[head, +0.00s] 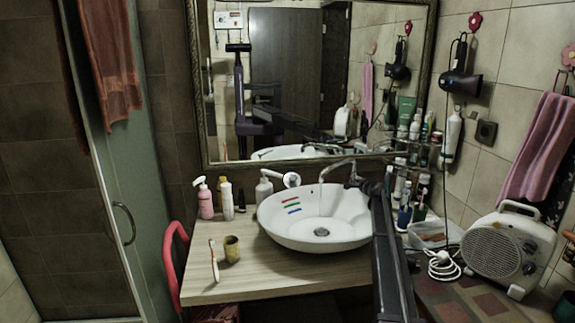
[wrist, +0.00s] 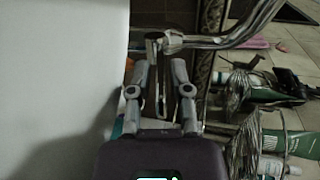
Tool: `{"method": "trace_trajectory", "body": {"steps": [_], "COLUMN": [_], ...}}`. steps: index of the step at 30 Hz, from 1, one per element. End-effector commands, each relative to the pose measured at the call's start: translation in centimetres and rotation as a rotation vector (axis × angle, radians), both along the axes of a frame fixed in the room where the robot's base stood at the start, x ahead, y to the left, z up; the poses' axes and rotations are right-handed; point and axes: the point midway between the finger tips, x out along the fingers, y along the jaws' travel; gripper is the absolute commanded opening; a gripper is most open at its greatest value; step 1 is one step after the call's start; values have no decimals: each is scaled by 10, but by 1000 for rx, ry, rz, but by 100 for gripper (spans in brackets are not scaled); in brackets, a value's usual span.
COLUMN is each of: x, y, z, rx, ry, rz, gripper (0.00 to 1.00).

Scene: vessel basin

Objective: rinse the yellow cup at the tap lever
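The yellow cup (head: 232,249) stands upright on the wooden counter, left of the white basin (head: 300,240). It is empty of my gripper's hold and far from it. The chrome tap (head: 338,164) reaches over the basin's back edge; in the wrist view its metal body (wrist: 205,42) runs in from the upper right. The tap lever (wrist: 160,92) appears as a thin grey piece between my fingers. My gripper (wrist: 158,66) is open at the tap, with its two fingers apart on either side of the lever. I cannot tell whether a finger touches it. My arm hides part of the basin's right side.
A toothbrush (head: 213,262) is beside the cup. Pink and white bottles (head: 205,200) stand at the counter's back left. Toiletries (head: 404,215) and a fan heater (head: 508,248) are on the right. A mirror (head: 290,80) hangs behind.

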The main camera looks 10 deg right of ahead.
Motion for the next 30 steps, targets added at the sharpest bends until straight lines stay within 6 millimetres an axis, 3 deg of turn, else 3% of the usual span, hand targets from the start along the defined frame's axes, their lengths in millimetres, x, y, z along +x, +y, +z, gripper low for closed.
{"method": "trace_trajectory", "body": {"steps": [5,8,14,23,30], "x": [-6,-14,-46,-138,-237], "y": [12,29,87,209,290], "z": [2,4,7,10,11], "rx": [-17,-41,-136,-367,-562], "ry": [13,33,112,304,479], "rz": [20,53,170,456,705], "gripper": [26,26,26,26,26]}}
